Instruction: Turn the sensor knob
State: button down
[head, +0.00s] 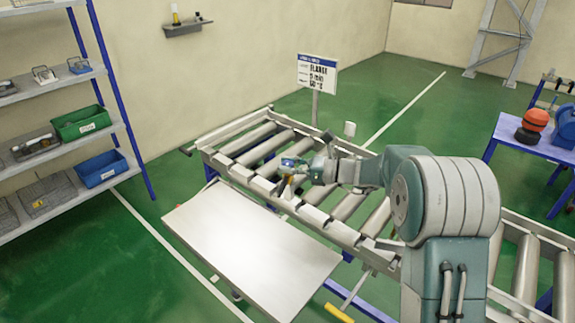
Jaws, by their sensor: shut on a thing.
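My gripper (291,175) is at the left end of my arm, low over the rollers near the front rail of the conveyor. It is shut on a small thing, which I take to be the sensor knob. The knob is mostly hidden by the fingers and too small to make out clearly. I cannot tell how far the knob is turned.
The roller conveyor (240,133) runs diagonally under my arm. A pale flat panel (250,250) lies in front of it. A sign (317,75) stands behind. A shelf rack (118,127) is at left; a blue table (510,127) with orange and blue objects is at right.

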aim_at(287, 161)
jog(key=n+g, duration=0.1)
jog(key=g, duration=0.1)
jog(key=n+g, duration=0.2)
jog(key=g, duration=0.1)
jog(key=shift+w+n+g, duration=0.15)
jog(key=shift+n+g, duration=0.15)
jog(key=shift+n+g+h, duration=0.5)
jog(key=shift+n+g, duration=1)
jog(key=shift+g, duration=0.6)
jog(key=shift+r+g, duration=0.1)
jog(key=shift+g, duration=0.2)
jog(key=shift+c, duration=1.8)
grip_release()
notch_tip(287, 161, up, 10)
jog(key=shift+f, duration=0.15)
jog(key=shift+a, duration=0.1)
